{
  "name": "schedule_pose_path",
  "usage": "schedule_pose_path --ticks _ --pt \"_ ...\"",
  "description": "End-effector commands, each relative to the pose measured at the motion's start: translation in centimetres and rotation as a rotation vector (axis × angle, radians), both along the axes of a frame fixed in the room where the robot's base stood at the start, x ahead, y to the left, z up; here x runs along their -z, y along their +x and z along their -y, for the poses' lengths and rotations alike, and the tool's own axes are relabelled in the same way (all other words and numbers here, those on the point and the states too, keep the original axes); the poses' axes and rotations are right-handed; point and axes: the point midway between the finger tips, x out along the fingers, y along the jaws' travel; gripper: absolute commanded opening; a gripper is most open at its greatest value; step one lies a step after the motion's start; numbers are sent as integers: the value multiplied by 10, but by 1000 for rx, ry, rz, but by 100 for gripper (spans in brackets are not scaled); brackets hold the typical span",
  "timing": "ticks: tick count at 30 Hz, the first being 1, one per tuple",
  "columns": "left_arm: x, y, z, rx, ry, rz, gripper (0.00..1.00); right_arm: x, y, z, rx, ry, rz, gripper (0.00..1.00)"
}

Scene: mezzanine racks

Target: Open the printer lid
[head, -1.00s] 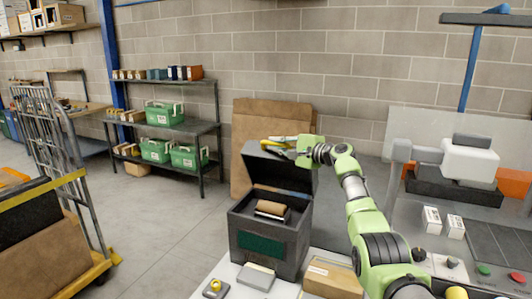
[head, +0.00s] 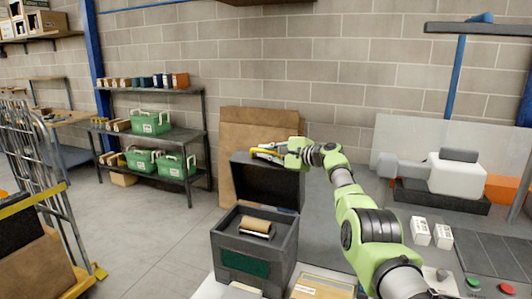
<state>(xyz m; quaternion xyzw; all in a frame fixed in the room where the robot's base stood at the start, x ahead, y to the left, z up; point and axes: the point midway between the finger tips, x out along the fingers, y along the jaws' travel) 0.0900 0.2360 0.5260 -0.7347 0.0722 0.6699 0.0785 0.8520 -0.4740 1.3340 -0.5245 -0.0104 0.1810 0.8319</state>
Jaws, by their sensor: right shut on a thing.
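The dark grey printer (head: 253,247) stands on the white bench top at the bottom middle of the head view. Its lid (head: 266,182) is raised steeply behind the body, and a brown roll (head: 256,225) shows in the open body. My right gripper (head: 268,152) is at the lid's upper edge, shut on the lid. Its green housing and arm reach in from the lower right. The exact finger contact is small and partly hidden. My left gripper is not in view.
A cardboard box (head: 322,286) lies right of the printer at the front. White small boxes (head: 432,232) and a white device (head: 463,173) stand on the bench to the right. A large brown board (head: 228,150) leans on the wall behind. Shelves with green crates (head: 151,122) stand at the left.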

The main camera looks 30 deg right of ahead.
Motion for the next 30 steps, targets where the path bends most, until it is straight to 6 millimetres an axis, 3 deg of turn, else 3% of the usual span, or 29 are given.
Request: schedule_pose_path --ticks 2,3,4,19,30 --pt "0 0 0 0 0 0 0 -2 0 1 2 -1 4 0" --pt "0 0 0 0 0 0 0 -2 0 1 2 -1 4 16" --pt "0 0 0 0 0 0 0 -2 0 1 2 -1 4 18" --pt "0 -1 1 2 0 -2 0 -1 -4 4 3 -2 2 18" --pt "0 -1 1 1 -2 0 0 -5 -31 11 1 -5 2 18"
